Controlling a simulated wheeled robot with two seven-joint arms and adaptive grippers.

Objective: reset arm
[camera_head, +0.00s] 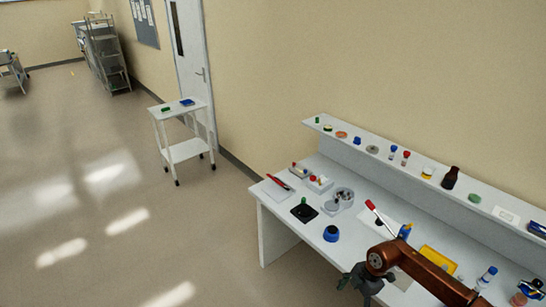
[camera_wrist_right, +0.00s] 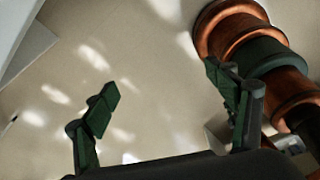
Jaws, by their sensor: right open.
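My right arm (camera_head: 424,274), copper-coloured, comes in from the lower right in the head view and reaches over the front of the white bench (camera_head: 290,232). My right gripper (camera_head: 358,283), dark green and grey, is at the bench's front side, partly cut off by the bottom of the picture. In the right wrist view the gripper (camera_wrist_right: 162,84) has its two dark green fingers wide apart. Nothing is between them but sunlit floor behind. A copper and green part of my own arm shows at the upper right there. My left gripper is not in view.
On the bench are a blue-lidded pot (camera_head: 331,234), a black plate (camera_head: 304,213), a round dish (camera_head: 344,196), a yellow tray (camera_head: 438,259) and several bottles. A shelf with small containers runs behind. A white cart (camera_head: 186,148) stands back left.

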